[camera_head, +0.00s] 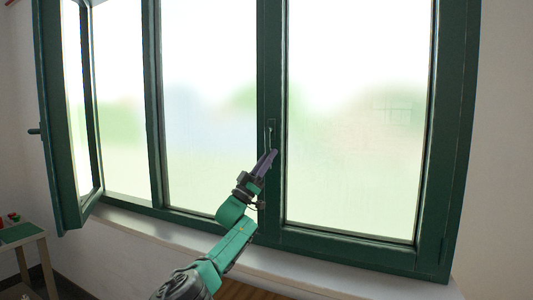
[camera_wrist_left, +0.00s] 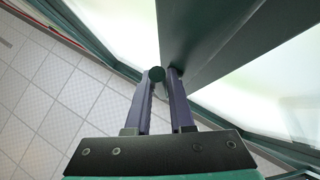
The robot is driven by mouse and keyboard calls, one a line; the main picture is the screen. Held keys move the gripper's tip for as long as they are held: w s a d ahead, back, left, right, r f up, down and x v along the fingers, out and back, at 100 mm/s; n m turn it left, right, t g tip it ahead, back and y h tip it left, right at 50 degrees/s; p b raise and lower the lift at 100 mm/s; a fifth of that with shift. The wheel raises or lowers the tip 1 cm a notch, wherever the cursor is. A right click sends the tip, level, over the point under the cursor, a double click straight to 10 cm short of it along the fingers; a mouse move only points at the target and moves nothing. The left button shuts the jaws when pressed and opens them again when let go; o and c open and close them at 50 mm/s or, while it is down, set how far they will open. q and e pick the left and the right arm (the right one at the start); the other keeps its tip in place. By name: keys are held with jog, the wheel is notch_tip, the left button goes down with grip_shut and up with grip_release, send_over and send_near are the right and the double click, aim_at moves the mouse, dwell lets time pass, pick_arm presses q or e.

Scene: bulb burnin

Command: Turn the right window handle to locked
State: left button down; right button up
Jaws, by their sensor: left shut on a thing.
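The right window handle (camera_head: 269,134) is on the dark green upright between the middle and right panes. Its upper part shows in the head view, and it hangs down toward my fingers. My left gripper (camera_head: 267,160) reaches up from below and is shut on the handle's lower part. In the left wrist view the round dark green end of the handle (camera_wrist_left: 156,74) sits between the tips of my purple fingers, close to the frame upright (camera_wrist_left: 215,45). The fingers cover part of the lever. The right window sash (camera_head: 450,150) looks closed. My right gripper is not in view.
The left sash (camera_head: 60,130) stands open into the room, with its own handle (camera_head: 34,131) sticking out. A pale sill (camera_head: 150,228) runs below the windows. A small green-topped table (camera_head: 22,233) with small coloured items stands at the lower left. Tiled floor (camera_wrist_left: 60,90) shows below.

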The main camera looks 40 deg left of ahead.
pick_arm(q)
jog(key=shift+s+a+r+m+g+h, duration=0.1)
jog(key=shift+a+r+m+g+h, duration=0.15)
jog(key=shift+m+h, duration=0.35)
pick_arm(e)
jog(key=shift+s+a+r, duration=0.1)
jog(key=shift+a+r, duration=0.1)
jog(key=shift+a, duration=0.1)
pick_arm(q)
jog(key=shift+f, duration=0.1)
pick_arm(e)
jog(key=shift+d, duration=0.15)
pick_arm(q)
jog(key=c, duration=0.8)
grip_release()
jog(key=shift+f, duration=0.1)
